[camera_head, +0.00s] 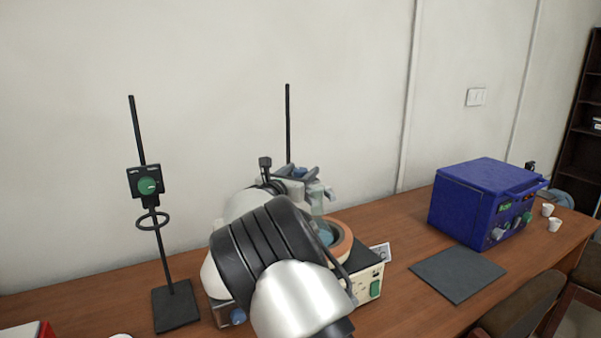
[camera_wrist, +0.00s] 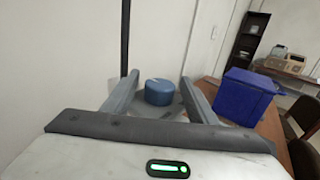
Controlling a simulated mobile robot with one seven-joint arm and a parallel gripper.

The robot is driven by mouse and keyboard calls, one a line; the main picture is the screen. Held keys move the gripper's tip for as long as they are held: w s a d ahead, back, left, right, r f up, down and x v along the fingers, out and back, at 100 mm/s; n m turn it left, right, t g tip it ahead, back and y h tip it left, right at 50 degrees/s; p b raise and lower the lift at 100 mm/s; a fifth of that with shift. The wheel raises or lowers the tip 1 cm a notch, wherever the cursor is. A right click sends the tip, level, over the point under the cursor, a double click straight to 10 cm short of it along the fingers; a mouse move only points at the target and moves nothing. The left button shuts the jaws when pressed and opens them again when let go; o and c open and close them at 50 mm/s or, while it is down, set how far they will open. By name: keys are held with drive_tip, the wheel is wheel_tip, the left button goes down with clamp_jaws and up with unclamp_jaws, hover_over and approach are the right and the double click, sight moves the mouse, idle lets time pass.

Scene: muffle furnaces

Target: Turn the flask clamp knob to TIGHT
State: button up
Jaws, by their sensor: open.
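A round blue knob (camera_wrist: 158,91) shows in the wrist view between the two grey fingers of my gripper (camera_wrist: 158,78). The fingers are spread on either side of it, with visible gaps, so my gripper looks open. In the head view a small blue part (camera_head: 299,171), seemingly this knob, shows at the upper end of my arm near a thin black rod (camera_head: 288,125). My arm hides most of the clamp and what it holds. No TIGHT marking is readable.
A beige unit with an orange-rimmed bowl (camera_head: 341,240) stands behind my arm. At left is a stand with a green dial (camera_head: 148,186) and a ring (camera_head: 153,222). A blue furnace (camera_head: 465,205) and a dark mat (camera_head: 458,274) are at right on the wooden table (camera_head: 395,225).

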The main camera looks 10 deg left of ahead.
drive_tip(key=c, duration=1.1)
drive_tip(key=shift+a+r+h+p, duration=0.1)
drive_tip(key=shift+r+h+p, duration=0.3)
drive_tip(key=shift+p, duration=0.65)
drive_tip(key=p, duration=0.1)
drive_tip(key=m+g+h+p, duration=0.1)
drive_tip(key=p, duration=0.1)
drive_tip(key=shift+r+m, duration=0.2)
drive_tip(key=shift+m, duration=0.1)
drive_tip(key=h+p, duration=0.1)
drive_tip(key=m+g+h+p, duration=0.1)
drive_tip(key=shift+w+f+m+h, duration=0.1)
drive_tip(key=shift+f+m+h, duration=0.2)
drive_tip(key=shift+h, duration=0.1)
drive_tip(key=shift+m+g+h, duration=0.5)
drive_tip(key=shift+h, duration=0.1)
drive_tip(key=shift+f, duration=0.1)
drive_tip(key=o, duration=1.1)
drive_tip(key=shift+f, duration=0.15)
